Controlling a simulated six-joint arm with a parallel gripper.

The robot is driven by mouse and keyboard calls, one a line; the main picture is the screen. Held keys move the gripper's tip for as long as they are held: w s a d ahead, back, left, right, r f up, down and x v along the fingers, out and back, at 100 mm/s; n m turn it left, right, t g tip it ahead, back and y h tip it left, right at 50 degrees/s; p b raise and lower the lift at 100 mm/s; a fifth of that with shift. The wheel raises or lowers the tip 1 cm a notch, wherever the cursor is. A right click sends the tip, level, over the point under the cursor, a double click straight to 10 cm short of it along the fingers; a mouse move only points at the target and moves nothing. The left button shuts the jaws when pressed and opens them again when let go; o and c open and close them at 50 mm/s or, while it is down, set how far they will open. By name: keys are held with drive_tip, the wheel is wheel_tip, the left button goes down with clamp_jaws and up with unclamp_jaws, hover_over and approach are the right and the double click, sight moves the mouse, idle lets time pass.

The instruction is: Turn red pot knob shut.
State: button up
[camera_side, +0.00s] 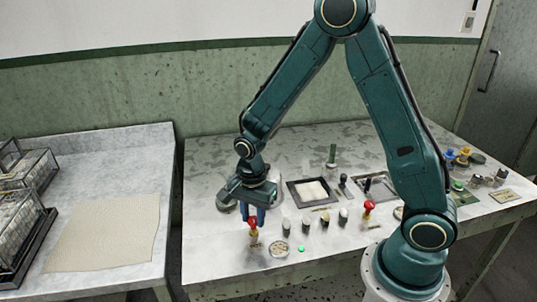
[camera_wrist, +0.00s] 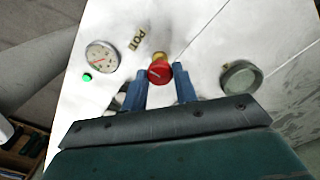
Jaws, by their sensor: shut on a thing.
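The red pot knob (camera_side: 253,221) stands upright on a brass stem near the front left of the bench. In the wrist view the red knob (camera_wrist: 159,73) sits between the two blue fingers, beside a tag reading POT (camera_wrist: 139,38). My gripper (camera_side: 254,217) points down over the knob from behind, and its fingers (camera_wrist: 157,75) are shut on it from both sides. The far side of the stem is partly hidden in the wrist view.
A round gauge (camera_side: 279,248) and a lit green lamp (camera_side: 301,250) are close to the knob. Several small knobs stand to the right, then a second red knob (camera_side: 368,207). A dark-rimmed tray (camera_side: 291,188) lies behind. A round glass-topped fitting (camera_wrist: 240,77) is nearby.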

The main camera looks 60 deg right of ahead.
sight(253, 219)
drive_tip(key=shift+m, duration=0.6)
drive_tip(key=o, duration=1)
drive_tip(key=shift+c, duration=0.2)
drive_tip(key=shift+r, duration=0.15)
wheel_tip(253, 219, up, 14)
drive_tip(key=shift+s, duration=0.1)
